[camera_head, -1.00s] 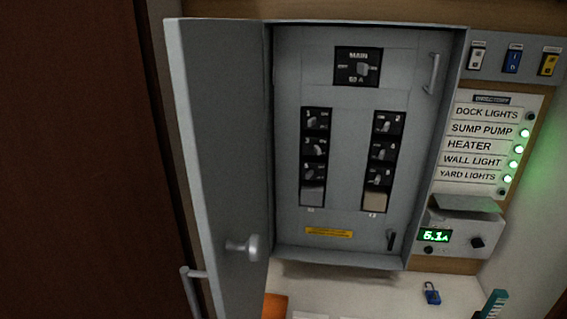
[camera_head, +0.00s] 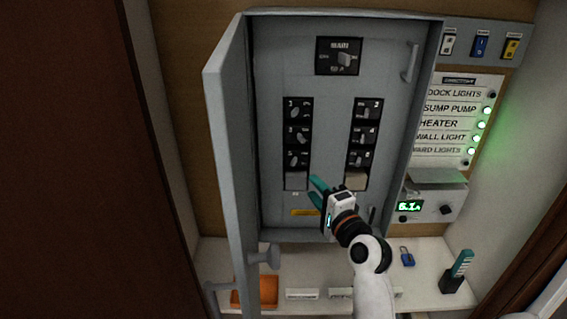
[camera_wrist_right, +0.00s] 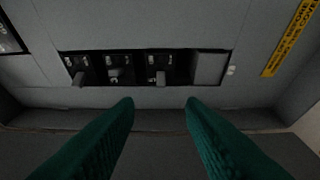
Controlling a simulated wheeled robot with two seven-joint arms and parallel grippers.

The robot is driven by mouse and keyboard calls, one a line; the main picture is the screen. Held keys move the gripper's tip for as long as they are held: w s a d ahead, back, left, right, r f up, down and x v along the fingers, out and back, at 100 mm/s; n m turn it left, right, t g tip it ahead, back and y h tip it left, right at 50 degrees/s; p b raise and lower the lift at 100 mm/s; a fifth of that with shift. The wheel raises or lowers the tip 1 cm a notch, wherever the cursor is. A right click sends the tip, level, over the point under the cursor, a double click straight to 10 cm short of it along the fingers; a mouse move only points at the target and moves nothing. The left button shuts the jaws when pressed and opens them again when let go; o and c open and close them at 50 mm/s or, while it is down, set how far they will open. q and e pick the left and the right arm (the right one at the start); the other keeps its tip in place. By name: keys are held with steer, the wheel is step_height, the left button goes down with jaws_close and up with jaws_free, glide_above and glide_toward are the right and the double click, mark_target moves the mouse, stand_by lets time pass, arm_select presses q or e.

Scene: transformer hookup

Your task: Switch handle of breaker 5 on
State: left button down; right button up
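The open grey breaker panel (camera_head: 333,100) faces me. Its left column holds breakers 1, 3 and 5. Breaker 5 (camera_head: 298,160) is the lowest of them, above a grey blank cover (camera_head: 296,181), and its handle leans to the panel's left. In the right wrist view, breaker 5 (camera_wrist_right: 160,68) is the one beside the blank cover. My right gripper (camera_head: 316,186) is in front of the panel, below and right of breaker 5. Its teal fingers (camera_wrist_right: 160,105) are apart and empty, with a gap to the breakers. My left gripper is out of view.
The main breaker (camera_head: 339,57) is above, and breakers 2, 4 and 6 (camera_head: 363,135) form the right column. A blue padlock (camera_head: 407,258) and orange box (camera_head: 256,292) are on the shelf below.

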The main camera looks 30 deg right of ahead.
mark_target(294, 165)
steer(key=w+p, duration=0.1)
steer(key=w, duration=0.2)
steer(key=w+d+p, duration=0.1)
steer(key=w, duration=0.7)
steer(key=shift+w+d+p, duration=0.2)
steer(key=shift+p, duration=0.2)
steer(key=shift+c, duration=0.4)
jaws_close()
steer(key=shift+f, duration=0.1)
